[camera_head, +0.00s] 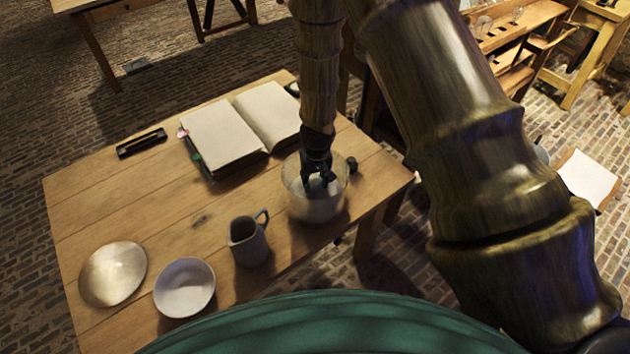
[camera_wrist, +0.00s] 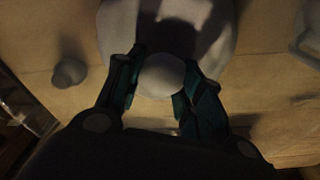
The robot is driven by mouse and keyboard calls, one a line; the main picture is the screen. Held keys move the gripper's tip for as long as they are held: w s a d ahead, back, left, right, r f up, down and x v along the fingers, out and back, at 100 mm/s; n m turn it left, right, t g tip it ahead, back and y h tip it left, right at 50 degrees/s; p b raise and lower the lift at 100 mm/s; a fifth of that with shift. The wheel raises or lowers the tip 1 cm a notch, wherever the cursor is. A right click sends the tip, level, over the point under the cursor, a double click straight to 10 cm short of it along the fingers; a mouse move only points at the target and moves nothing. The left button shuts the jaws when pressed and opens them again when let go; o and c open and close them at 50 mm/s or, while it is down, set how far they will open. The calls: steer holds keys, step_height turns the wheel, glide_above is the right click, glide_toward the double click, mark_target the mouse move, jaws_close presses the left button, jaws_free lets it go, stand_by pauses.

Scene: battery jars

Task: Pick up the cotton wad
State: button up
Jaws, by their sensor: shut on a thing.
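The cotton wad (camera_wrist: 161,76) is a pale, rounded lump in the wrist view, held between both fingers of my gripper (camera_wrist: 159,80). In the head view my gripper (camera_head: 317,181) points down at a clear glass jar (camera_head: 314,210) near the table's right corner. Its fingertips overlap the jar's mouth, and only a little pale material shows between them. I cannot tell how far the fingers or the wad sit inside the jar. A pale round shape lies beyond the wad in the wrist view, partly in shadow.
The wooden table (camera_head: 120,212) also holds an open book (camera_head: 225,135), a grey jug (camera_head: 248,243), a white bowl (camera_head: 184,288), a shallow pale dish (camera_head: 113,273) and a dark narrow case (camera_head: 141,143). A small dark knob-like object (camera_head: 351,165) is close beside the jar.

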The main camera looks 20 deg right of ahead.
mark_target(315, 179)
steer(key=shift+r, duration=0.1)
steer(key=shift+r+b, duration=1.35)
steer(key=shift+r, duration=3.55)
steer(key=shift+o, duration=0.2)
